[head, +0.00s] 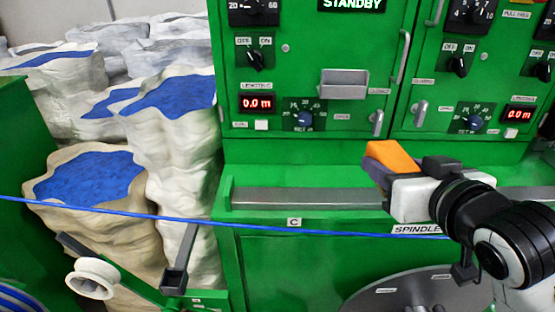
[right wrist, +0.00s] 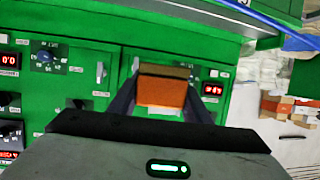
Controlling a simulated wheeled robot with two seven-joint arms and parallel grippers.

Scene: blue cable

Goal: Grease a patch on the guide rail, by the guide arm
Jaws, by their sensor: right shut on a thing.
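My right gripper (head: 396,170) comes in from the right and is shut on an orange block (head: 391,155). In the right wrist view the block (right wrist: 162,92) sits between the two dark fingers, with a brown layer along its upper edge. The guide rail (head: 300,198) is a grey metal bar along the front of the green machine; the gripper is over its right part and hides some of it. What looks like the guide arm, with a white roller (head: 91,278), is at the lower left, apart from the gripper. My left gripper is out of view.
A blue cable (head: 130,213) runs across in front of the machine, below the rail, and passes behind my right arm. The green control panel (head: 300,70) with knobs and handles rises behind the rail. Sacks with blue contents (head: 90,178) stand at left.

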